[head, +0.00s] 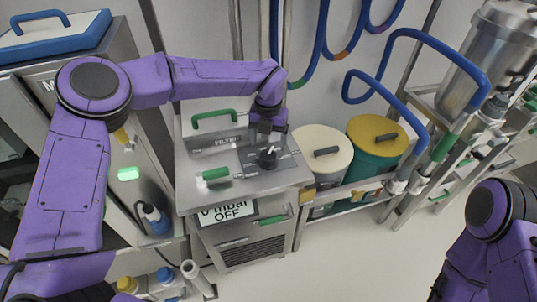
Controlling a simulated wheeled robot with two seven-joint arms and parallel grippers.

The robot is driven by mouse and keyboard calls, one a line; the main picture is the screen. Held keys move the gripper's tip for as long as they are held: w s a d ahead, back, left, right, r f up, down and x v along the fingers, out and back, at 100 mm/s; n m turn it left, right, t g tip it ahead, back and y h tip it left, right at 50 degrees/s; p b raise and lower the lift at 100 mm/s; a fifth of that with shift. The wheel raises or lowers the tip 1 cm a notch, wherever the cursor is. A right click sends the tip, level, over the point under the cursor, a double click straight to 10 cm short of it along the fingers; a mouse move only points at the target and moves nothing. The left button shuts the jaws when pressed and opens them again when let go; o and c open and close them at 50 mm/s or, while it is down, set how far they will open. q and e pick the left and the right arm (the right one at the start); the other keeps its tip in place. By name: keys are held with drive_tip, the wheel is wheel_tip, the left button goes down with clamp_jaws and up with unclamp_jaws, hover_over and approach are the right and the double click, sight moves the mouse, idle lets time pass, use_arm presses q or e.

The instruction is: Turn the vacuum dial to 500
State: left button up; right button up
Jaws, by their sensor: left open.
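The vacuum dial (268,158) is a small dark knob on the top panel of a grey metal cabinet (190,180). A display (228,212) on the cabinet's front reads "0 mbar OFF". My left gripper (268,146) points down at the dial from above, open, with its fingers at or just above the knob. I cannot tell whether the fingers touch it. The dial's pointer and scale are too small to read. My right arm shows at the lower right, but its gripper is out of the picture.
A green handle (213,119) stands at the back of the cabinet top, and a green-tipped valve (215,174) is at its left. A cream-lidded bin (322,140) and a yellow-lidded bin (376,126) stand to the right. Blue hoses (424,42) hang behind. The floor in front is clear.

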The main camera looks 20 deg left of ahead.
sight(268, 154)
use_arm(q)
wheel_tip(268, 154, up, 4)
idle(0.5)
